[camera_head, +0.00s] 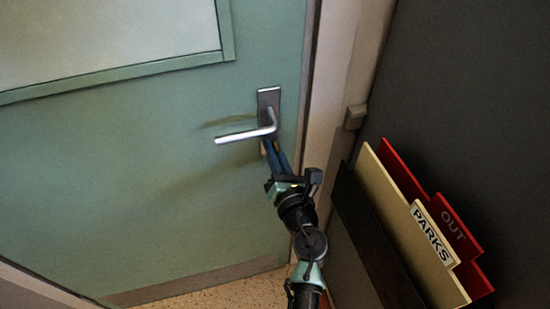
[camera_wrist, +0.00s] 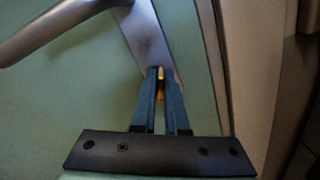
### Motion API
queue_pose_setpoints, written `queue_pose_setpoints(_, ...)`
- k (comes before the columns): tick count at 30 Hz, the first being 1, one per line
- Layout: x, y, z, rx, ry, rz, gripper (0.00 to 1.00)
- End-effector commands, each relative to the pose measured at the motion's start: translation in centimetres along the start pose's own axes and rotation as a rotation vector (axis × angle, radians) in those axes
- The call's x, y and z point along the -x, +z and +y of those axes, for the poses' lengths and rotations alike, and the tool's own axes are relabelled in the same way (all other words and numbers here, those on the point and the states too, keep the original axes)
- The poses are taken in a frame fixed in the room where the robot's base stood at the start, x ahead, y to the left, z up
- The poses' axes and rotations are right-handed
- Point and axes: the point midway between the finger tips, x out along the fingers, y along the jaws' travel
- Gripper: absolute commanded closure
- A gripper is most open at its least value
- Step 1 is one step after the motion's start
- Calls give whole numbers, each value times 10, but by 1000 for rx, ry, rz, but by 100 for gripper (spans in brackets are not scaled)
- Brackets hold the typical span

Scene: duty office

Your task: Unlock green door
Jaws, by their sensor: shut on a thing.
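The green door (camera_head: 150,140) fills the left of the head view and appears shut, with a pale panel in its upper part. Its silver lever handle (camera_head: 243,135) points left from a metal plate (camera_head: 268,98); the handle also shows at the upper left of the wrist view (camera_wrist: 50,35). My gripper (camera_head: 272,150) is just below the lever at the plate. In the wrist view its blue fingers (camera_wrist: 161,75) are shut on a small yellow-orange thing, perhaps a key (camera_wrist: 161,84), at the plate's lower end. The fingers hide most of it and any keyhole.
The pale door frame (camera_head: 335,90) runs along the door's right edge, with a small box (camera_head: 355,116) on it. A dark wall holder (camera_head: 375,235) with a tan folder (camera_head: 395,210) marked PARKS and red folders (camera_head: 455,235) stands close to my arm's right. Speckled floor (camera_head: 235,292) shows below.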

Motion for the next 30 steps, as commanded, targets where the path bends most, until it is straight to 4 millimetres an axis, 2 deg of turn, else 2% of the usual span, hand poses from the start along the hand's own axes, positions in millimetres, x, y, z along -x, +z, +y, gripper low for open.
queue_pose_setpoints(8, 0, -1, 0, 20, -1, 1, 100)
queue_pose_setpoints(18, 0, -2, -1, 465, 0, -1, 100)
queue_pose_setpoints(21, 0, -1, 0, 524, 0, 0, 100)
queue_pose_setpoints(27, 0, 0, 0, 534, 0, 1, 100)
queue_pose_setpoints(28, 0, 0, 0, 533, 0, 1, 87)
queue_pose_setpoints(30, 0, 0, 0, 532, 0, 1, 74)
